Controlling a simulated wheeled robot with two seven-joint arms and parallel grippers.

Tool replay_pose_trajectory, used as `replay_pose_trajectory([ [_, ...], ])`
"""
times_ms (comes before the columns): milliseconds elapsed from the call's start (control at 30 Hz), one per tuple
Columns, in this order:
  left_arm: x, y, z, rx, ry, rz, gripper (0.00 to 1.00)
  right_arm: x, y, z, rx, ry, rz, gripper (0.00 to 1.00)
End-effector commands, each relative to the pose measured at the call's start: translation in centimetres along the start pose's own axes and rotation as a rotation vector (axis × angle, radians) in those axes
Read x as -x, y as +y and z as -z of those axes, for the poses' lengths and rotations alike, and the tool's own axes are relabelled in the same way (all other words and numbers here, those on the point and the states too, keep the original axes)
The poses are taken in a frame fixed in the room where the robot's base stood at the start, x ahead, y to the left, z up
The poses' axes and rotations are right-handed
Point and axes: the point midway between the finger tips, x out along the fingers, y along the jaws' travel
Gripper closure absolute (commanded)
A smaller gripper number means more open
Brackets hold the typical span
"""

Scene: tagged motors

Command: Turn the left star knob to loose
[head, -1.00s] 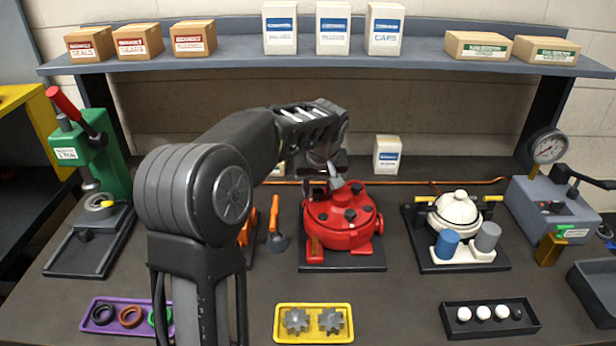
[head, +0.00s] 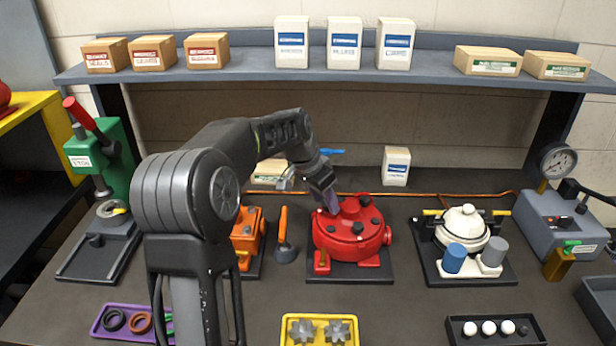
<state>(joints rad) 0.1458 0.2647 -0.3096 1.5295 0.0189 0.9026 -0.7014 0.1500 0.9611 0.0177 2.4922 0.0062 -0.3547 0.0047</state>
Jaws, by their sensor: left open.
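The red motor housing (head: 370,242) stands on a dark base plate in the middle of the bench. Dark knobs show on its top: one at the back right (head: 365,201) and one at the front (head: 357,228). My left gripper (head: 331,204) points down at the left rear part of the housing's top. It is open, and it hides the left side of the top, so the left star knob is not clearly seen. I cannot tell whether the fingers touch it. My right gripper is not in view.
An orange device (head: 246,236) and an orange-handled tool (head: 283,240) stand left of the housing. A white-domed unit (head: 463,228) stands to its right. A yellow tray (head: 320,318) with grey gears lies in front. Bare bench lies between the housing and this tray.

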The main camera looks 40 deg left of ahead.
Motion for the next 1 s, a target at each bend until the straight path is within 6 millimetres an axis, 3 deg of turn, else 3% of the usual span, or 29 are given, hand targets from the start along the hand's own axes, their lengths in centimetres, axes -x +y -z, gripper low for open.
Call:
replay_pose_trajectory([
  [233, 0.5, -0.6, 0.2, -0.253, 0.003, -0.101, 0.53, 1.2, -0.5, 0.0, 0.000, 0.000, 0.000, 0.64],
  [567, 7.7, -1.2, 0.1, -0.248, 0.004, -0.094, 0.53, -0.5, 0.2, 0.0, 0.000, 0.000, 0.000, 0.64],
  [1000, 8.1, -1.9, -1.1, 0.355, -0.068, -0.072, 0.53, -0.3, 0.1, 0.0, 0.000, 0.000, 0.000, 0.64],
])
